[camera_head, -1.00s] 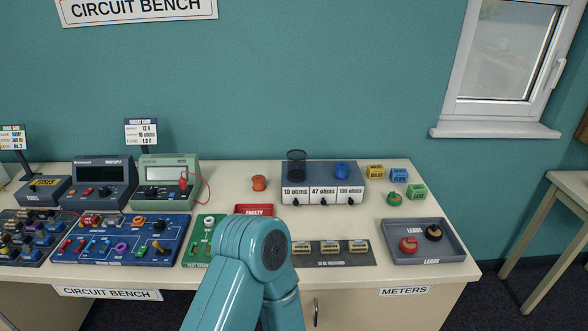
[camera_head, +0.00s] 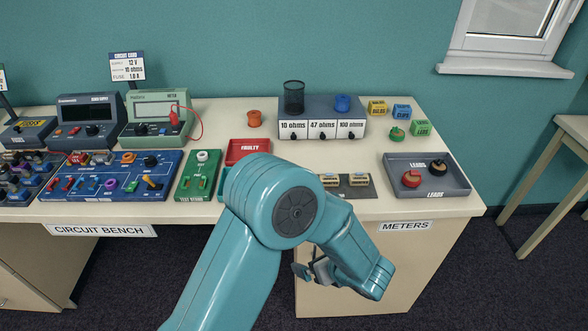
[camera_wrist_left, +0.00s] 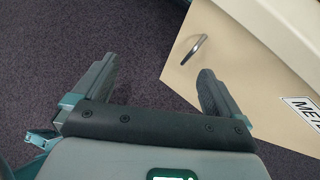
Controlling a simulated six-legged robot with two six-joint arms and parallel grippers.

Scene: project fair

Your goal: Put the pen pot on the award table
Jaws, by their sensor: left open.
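The pen pot (camera_head: 294,97) is a dark mesh cup. It stands upright on the left end of the grey resistor drawer unit (camera_head: 321,108), at the back of the bench. My left arm reaches in from the bottom of the head view, and its gripper (camera_head: 305,270) is low, in front of the bench's cabinet. In the left wrist view the left gripper (camera_wrist_left: 152,88) has its two fingers wide apart with nothing between them, above the dark carpet and near the cabinet front. My right gripper is in neither view. No award table can be made out in these frames.
The circuit bench (camera_head: 400,207) is crowded with meters and boards on the left. A leads tray (camera_head: 428,184) is at the right. Another table (camera_head: 553,180) stands far right.

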